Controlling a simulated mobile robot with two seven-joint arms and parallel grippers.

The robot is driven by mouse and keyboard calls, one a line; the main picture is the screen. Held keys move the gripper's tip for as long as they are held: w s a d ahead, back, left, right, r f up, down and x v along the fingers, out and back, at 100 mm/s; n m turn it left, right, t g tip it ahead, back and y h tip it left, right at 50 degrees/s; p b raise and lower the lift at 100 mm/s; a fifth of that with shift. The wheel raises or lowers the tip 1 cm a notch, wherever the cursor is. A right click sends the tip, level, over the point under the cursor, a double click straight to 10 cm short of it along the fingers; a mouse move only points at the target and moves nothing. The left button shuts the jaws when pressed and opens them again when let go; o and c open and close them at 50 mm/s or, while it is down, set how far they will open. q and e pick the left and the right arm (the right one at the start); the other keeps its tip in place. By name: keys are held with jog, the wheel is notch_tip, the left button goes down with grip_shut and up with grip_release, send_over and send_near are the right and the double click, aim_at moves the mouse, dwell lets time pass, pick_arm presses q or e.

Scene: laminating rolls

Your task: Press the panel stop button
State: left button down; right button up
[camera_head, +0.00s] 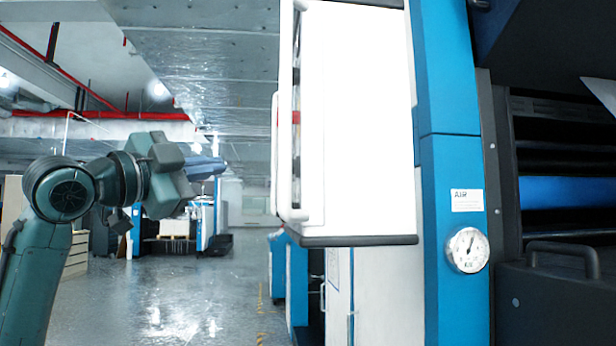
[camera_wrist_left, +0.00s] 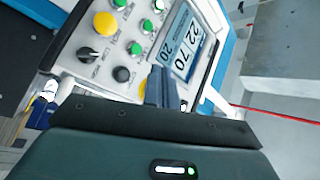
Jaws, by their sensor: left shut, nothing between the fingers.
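The control panel (camera_wrist_left: 70,52) shows tilted in the left wrist view. It carries a large yellow button (camera_wrist_left: 105,25), several green buttons (camera_wrist_left: 135,48), a black rotary knob (camera_wrist_left: 90,54), a black button (camera_wrist_left: 121,74) and a lit display (camera_wrist_left: 185,48) reading 22/70 and 20. A second yellow button (camera_wrist_left: 144,90) is partly hidden by my left gripper (camera_wrist_left: 160,72). I cannot read which button is stop. My left gripper is shut and empty, its fingertips in front of the panel; contact cannot be told. In the head view my left gripper (camera_head: 208,166) points right, left of a white box (camera_head: 365,115).
A white handle (camera_head: 278,150) runs along the box's left edge. A blue machine column (camera_head: 450,220) with a pressure gauge (camera_head: 467,250) stands at the right, beside dark rollers. The wet-looking grey floor (camera_head: 185,300) is clear at lower left. My right gripper is out of view.

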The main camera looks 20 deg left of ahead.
aim_at(295, 167)
pick_arm(q)
jog(key=w+d+p, duration=0.1)
jog(key=w+d, duration=0.3)
jog(key=d, duration=0.3)
jog(key=shift+d+p, duration=0.25)
jog(key=shift+p, duration=0.15)
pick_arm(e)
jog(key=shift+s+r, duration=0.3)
pick_arm(q)
jog(key=shift+w+r, duration=0.1)
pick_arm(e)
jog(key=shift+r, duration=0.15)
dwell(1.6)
pick_arm(q)
jog(key=shift+w+d+p, duration=0.15)
jog(key=shift+d+p, duration=0.2)
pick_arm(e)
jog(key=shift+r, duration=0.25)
